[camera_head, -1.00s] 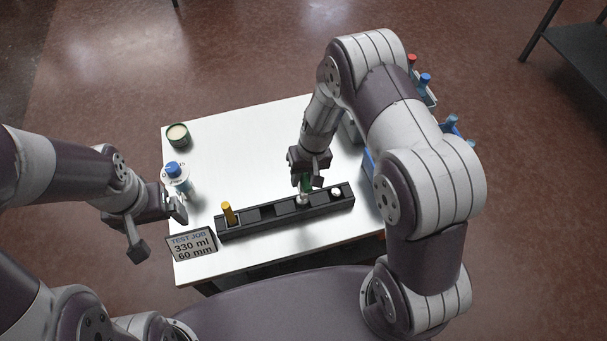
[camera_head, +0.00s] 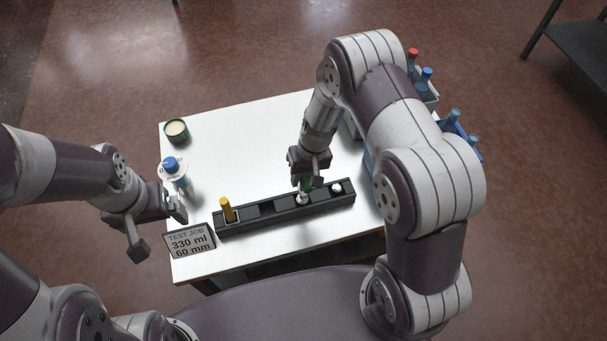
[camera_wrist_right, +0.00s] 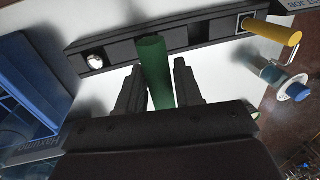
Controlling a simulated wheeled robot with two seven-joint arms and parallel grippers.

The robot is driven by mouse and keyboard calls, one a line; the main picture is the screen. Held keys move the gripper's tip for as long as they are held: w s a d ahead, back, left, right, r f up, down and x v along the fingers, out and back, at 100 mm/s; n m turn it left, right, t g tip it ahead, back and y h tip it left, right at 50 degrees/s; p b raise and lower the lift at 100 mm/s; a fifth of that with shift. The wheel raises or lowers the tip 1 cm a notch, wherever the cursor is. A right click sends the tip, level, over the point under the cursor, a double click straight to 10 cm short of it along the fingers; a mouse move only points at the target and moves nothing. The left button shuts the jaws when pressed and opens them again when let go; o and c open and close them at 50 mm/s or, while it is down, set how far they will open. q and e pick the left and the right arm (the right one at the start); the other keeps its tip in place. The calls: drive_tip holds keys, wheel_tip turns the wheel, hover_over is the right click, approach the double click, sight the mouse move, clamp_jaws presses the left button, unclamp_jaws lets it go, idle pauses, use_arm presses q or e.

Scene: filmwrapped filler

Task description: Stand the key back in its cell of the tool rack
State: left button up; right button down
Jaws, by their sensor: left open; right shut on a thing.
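The black tool rack (camera_head: 270,222) lies along the front of the white table and has a row of cells. My right gripper (camera_head: 307,178) is over its right half, shut on a green-handled tool, which I take as the key (camera_wrist_right: 153,62). In the right wrist view, the green handle stands between the fingers (camera_wrist_right: 160,88) and reaches over the rack (camera_wrist_right: 205,36). A silvery part shows at the rack below it in the head view; whether the key is seated in a cell cannot be told. My left gripper (camera_head: 160,232) is open and empty, left of the table.
A yellow-handled tool (camera_head: 227,208) stands in the rack's left cell, a silvery knob (camera_head: 336,188) in the right one. A blue-capped bottle (camera_head: 173,172), green jar (camera_head: 176,131) and sign (camera_head: 190,243) stand left. Blue bins (camera_head: 463,143) are right. The table's middle is clear.

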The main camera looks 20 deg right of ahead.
drive_tip(key=shift+f+b, duration=0.7)
drive_tip(key=shift+f, duration=0.2)
drive_tip(key=c, duration=0.7)
unclamp_jaws()
drive_tip(key=shift+o, duration=0.2)
wheel_tip(320, 180, up, 13)
drive_tip(key=d, duration=0.2)
drive_tip(key=shift+d+f, duration=0.15)
drive_tip(key=shift+f, duration=0.05)
drive_tip(key=s+d+r+h, duration=0.1)
drive_tip(key=s+r, duration=0.2)
drive_tip(key=s, duration=0.3)
drive_tip(key=s+d+r+t+h, duration=0.1)
drive_tip(key=s+d+r, duration=0.1)
drive_tip(key=s, duration=0.4)
drive_tip(key=shift+s+d+r, duration=0.25)
drive_tip(key=shift+s+r, duration=0.15)
drive_tip(key=shift+r, duration=0.15)
